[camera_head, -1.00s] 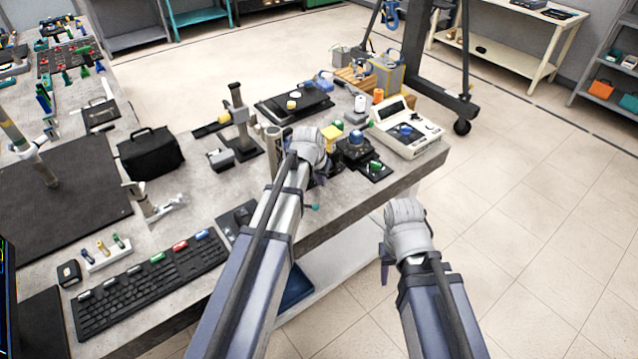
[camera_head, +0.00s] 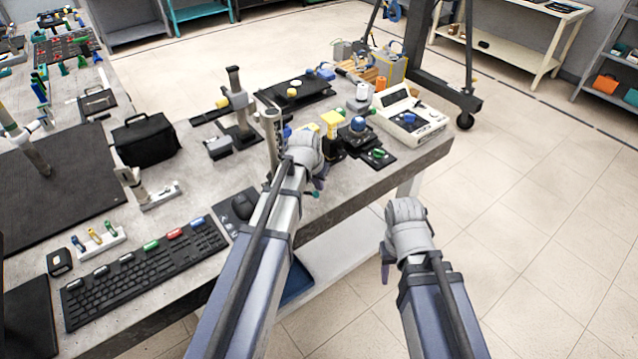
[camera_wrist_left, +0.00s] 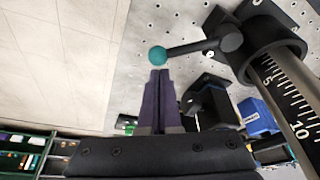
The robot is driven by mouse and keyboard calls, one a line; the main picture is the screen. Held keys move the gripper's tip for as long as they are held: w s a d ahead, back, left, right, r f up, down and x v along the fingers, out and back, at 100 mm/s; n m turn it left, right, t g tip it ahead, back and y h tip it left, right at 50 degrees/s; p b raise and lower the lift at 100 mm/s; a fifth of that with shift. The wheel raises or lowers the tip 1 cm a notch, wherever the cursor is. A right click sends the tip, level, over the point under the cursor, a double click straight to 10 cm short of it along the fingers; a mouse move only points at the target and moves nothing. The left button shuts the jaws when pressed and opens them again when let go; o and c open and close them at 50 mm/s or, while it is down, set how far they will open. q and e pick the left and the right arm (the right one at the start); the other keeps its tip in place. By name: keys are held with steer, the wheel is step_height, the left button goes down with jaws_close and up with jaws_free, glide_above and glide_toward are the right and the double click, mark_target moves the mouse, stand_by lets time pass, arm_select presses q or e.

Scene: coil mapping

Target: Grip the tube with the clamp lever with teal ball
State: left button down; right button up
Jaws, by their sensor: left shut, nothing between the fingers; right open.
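The teal ball (camera_wrist_left: 157,55) sits on the end of a dark clamp lever (camera_wrist_left: 192,47) in the left wrist view. The lever runs right to a black clamp collar (camera_wrist_left: 231,41) beside a dark tube with a white scale (camera_wrist_left: 285,85). My left gripper (camera_wrist_left: 159,73) is shut and empty, its purple fingertips just below the ball; whether they touch it I cannot tell. In the head view the teal ball (camera_head: 317,193) peeks out beside my left wrist, which hides most of the clamp. My right gripper (camera_head: 387,268) is open and empty, off the bench's front edge.
Open floor (camera_head: 520,215) is on the right.

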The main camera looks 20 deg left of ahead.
mark_target(318, 195)
arm_select(q)
steer(key=shift+s+m+h, duration=0.3)
steer(key=shift+s+m, duration=0.2)
steer(key=shift+m, duration=0.2)
steer(key=shift+s+m+g+h, duration=0.3)
steer(key=shift+s+m+h, duration=0.1)
steer(key=shift+s+m, duration=0.75)
steer(key=s+m, duration=0.1)
steer(key=m, duration=0.1)
steer(key=s+a+m+g+h, duration=0.1)
steer(key=m, duration=0.2)
steer(key=shift+s, duration=0.35)
steer(key=s+m, duration=0.1)
steer(key=s+a+m+g, duration=0.1)
steer(key=m, duration=0.1)
steer(key=shift+a+m+h, duration=0.25)
steer(key=shift+h, duration=0.15)
steer(key=shift+s+a, duration=0.85)
steer(key=shift+a, duration=0.4)
